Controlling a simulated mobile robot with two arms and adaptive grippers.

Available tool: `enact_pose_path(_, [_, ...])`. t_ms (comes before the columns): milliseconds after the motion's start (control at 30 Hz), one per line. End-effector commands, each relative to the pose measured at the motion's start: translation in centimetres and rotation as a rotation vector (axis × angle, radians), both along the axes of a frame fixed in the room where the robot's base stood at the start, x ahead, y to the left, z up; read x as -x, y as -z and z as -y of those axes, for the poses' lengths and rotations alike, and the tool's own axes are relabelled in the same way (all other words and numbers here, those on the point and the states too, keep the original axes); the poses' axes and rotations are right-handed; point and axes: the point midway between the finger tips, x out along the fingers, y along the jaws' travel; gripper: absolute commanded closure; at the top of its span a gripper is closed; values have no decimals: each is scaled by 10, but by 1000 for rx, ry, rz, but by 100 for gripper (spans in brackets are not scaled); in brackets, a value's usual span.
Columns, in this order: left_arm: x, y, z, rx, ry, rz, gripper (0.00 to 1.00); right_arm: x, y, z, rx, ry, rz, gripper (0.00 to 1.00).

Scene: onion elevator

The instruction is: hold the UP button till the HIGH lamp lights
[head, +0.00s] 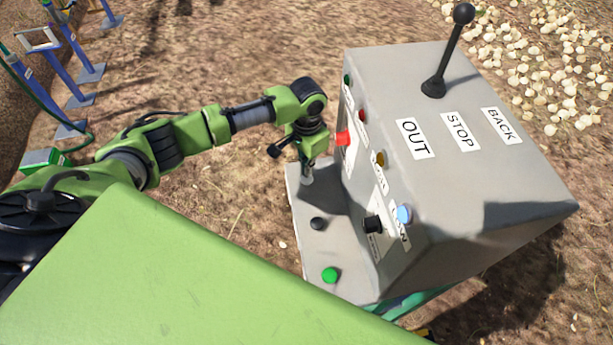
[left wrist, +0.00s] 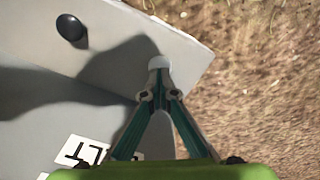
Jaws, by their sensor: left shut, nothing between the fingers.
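A black button (head: 318,223) and a green button (head: 330,275) sit nearer on the ledge. No UP or HIGH label is readable. One pale blue lamp (head: 404,214) looks bright; an amber one (head: 380,159) looks dull.
A black lever (head: 450,50) rises from the box top, beside labels OUT (head: 415,138), STOP (head: 460,131) and BACK (head: 499,126). A red switch (head: 342,138) and a black knob (head: 373,224) project from the panel above the ledge. Onions (head: 540,60) lie behind.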

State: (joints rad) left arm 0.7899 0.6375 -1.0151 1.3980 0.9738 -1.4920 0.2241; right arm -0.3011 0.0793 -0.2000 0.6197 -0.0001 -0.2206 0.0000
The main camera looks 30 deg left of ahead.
Motion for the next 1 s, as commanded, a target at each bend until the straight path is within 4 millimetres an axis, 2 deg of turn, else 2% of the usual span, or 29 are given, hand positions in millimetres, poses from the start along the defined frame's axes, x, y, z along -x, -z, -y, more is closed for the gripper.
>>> enact_pose_path(267, [0,1,0,0,0,0,100,0,1,0,0,0,1,61])
enact_pose_path(1000, [0,23,0,0,0,0,100,-1,9,0,0,0,2,61])
